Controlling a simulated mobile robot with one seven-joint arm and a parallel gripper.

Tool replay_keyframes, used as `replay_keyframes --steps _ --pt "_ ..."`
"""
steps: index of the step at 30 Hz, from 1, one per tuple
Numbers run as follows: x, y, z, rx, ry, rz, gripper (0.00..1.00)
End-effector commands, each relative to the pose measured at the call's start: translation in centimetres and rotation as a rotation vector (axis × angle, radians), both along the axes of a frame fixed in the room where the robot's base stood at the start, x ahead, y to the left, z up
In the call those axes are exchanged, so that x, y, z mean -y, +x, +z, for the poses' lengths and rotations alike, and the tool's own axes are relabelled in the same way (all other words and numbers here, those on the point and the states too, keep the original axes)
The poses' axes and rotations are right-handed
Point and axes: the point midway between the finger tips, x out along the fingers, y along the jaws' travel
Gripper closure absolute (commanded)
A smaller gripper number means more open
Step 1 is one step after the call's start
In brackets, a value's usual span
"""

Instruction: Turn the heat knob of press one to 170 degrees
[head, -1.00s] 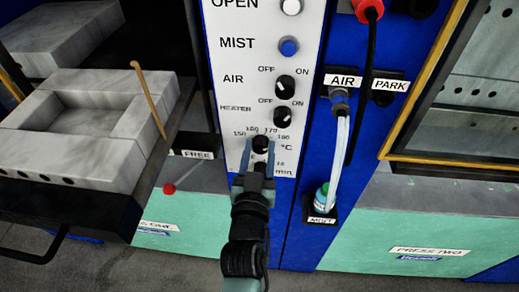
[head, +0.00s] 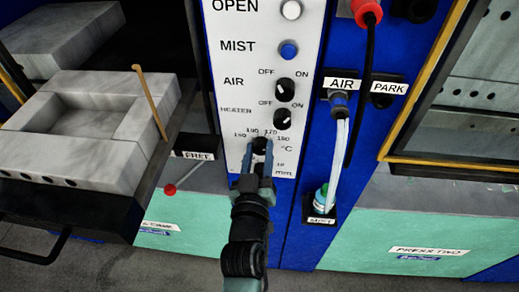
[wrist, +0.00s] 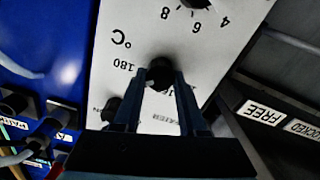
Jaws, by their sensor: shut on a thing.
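The heat knob (head: 260,143) is a round black knob low on the white control panel (head: 237,75), below the heater switch. Its scale of 150 to 180 °C curves above it. My gripper (head: 259,152) reaches up from below, with its two blue-grey fingers on either side of the knob, shut on it. In the wrist view the knob (wrist: 159,71) sits between the fingertips of my gripper (wrist: 160,79), and the 180 label is visible to its left. The fingers hide part of the scale there. I cannot tell for sure which number the pointer faces.
The black heater switch (head: 282,118) and air switch (head: 285,90) sit just above. A red-tipped lever (head: 170,190) and the FREE label (head: 197,155) are to the left. The AIR hose (head: 340,150) hangs to the right.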

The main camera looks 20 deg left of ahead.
Motion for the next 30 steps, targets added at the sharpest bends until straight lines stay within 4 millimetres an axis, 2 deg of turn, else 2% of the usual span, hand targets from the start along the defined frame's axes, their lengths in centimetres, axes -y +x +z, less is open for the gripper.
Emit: replay_keyframes --steps 15,30 --pt "-0.04 -0.02 -0.02 0.106 -0.372 0.0 1.0" --pt "-0.15 -0.05 -0.13 0.137 -0.482 0.001 1.0"
